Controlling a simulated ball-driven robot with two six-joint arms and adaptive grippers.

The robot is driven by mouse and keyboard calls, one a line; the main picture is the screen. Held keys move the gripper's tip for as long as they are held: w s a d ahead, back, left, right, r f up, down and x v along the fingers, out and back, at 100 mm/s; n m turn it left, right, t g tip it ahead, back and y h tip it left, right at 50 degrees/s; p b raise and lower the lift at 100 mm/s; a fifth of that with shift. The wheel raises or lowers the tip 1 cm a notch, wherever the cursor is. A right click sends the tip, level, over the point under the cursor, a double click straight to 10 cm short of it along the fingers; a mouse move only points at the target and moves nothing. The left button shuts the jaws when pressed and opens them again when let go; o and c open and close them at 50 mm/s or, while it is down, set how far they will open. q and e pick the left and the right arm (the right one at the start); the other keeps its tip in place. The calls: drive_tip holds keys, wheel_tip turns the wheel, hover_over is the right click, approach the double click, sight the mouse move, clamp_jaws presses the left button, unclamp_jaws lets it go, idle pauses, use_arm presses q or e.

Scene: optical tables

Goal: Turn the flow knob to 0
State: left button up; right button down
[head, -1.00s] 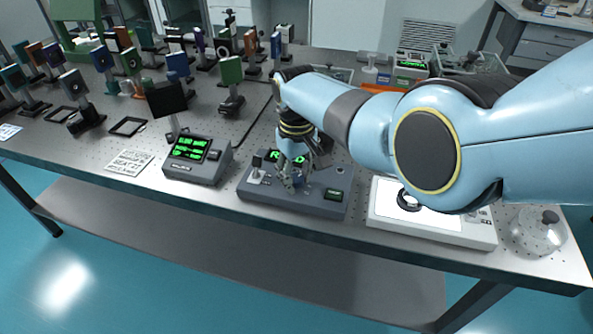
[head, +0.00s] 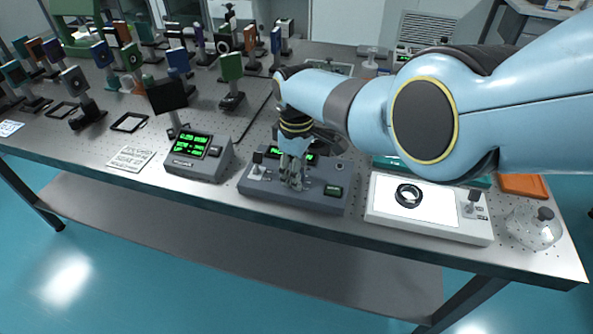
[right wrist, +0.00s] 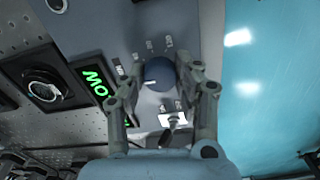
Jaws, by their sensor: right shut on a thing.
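The flow knob (right wrist: 159,75) is a round dark blue knob with a white pointer line, seen in the right wrist view on a grey control box. In the head view the right gripper (head: 291,184) reaches down onto the control box (head: 325,201) and hides the knob. The box's green display (right wrist: 95,85) is partly covered by a finger; the letters "MO" show. My left gripper is not in view.
A toggle switch (head: 256,163) stands at the box's left. A grey unit with a green screen (head: 200,165) is to the left, and a white light panel (head: 430,227) with a black ring (head: 408,195) to the right. A glass vessel (head: 535,230) stands near the right edge.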

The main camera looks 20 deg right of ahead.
idle(0.3)
drive_tip(key=c, duration=0.9)
unclamp_jaws()
drive_tip(key=shift+c, duration=0.2)
wheel_tip(320, 180, up, 12)
